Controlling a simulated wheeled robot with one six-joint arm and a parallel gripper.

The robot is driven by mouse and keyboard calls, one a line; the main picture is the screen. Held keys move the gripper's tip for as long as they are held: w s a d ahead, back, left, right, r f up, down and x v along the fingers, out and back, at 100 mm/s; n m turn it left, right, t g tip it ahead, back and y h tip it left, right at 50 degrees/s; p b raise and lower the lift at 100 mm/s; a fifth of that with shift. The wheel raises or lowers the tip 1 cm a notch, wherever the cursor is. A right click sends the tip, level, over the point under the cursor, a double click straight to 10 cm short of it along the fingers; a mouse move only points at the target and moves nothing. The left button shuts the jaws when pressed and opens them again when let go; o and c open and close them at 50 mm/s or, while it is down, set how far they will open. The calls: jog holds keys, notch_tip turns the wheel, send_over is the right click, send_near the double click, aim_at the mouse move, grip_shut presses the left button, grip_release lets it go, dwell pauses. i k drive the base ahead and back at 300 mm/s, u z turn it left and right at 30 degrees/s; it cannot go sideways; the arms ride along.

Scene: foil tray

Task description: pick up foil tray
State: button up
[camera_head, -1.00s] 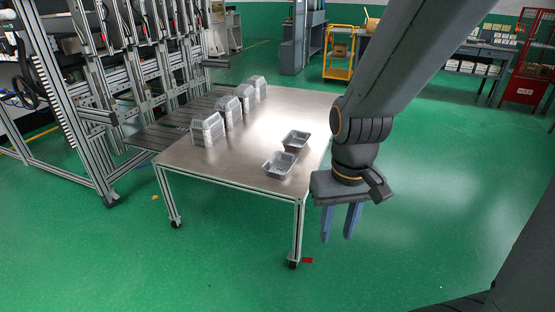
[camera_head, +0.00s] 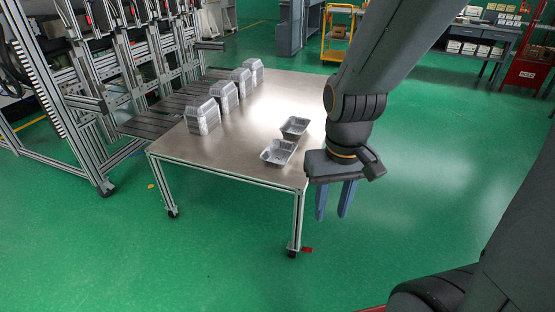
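Two open foil trays lie on the metal-topped table (camera_head: 225,160). The nearer foil tray (camera_head: 278,153) is close to the table's front right corner, and the farther foil tray (camera_head: 294,127) sits just behind it. My gripper (camera_head: 334,216) points down, to the right of the trays and apart from them, in front of the green floor. Its two blue fingers are spread with a gap between them and nothing in it.
Several stacks of foil trays, the nearest one (camera_head: 203,116) largest, stand in a row along the table's left side. A metal-framed machine (camera_head: 90,80) adjoins the table on the left. A yellow cart (camera_head: 338,35) stands far behind. Green floor is clear at right.

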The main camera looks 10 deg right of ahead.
aim_at(279, 154)
jog(key=z, duration=0.1)
jog(key=i, duration=1.05)
jog(key=u, duration=0.3)
